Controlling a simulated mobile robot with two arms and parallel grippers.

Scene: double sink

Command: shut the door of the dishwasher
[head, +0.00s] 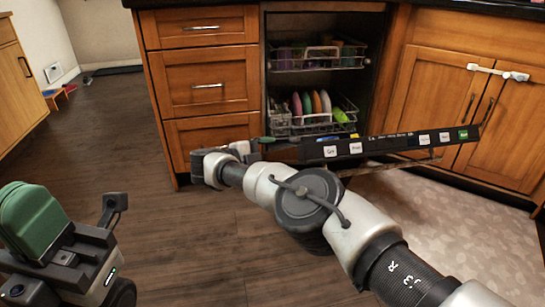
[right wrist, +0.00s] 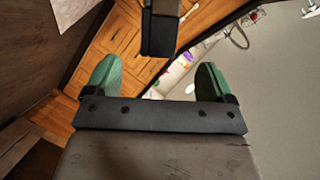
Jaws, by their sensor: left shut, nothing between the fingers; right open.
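The dishwasher (head: 316,95) stands open between wooden cabinets, with dishes on its two racks. Its door is lowered, and the dark top edge of the door (head: 385,145), with white labels and a green one, faces up in the head view. My right arm reaches across in front of the door. My right gripper (right wrist: 158,80) is open, with its green fingers apart and nothing seen held. In the head view it is near the door's left end, mostly hidden by its own wrist; contact cannot be told. My left gripper (head: 35,218) is shut and empty, low at the left, away from the door.
Wooden drawers (head: 205,90) stand left of the dishwasher and cabinet doors (head: 440,95) stand right. A pale patterned mat (head: 440,225) lies on the floor at the right. The wooden floor (head: 110,150) at the left is mostly clear.

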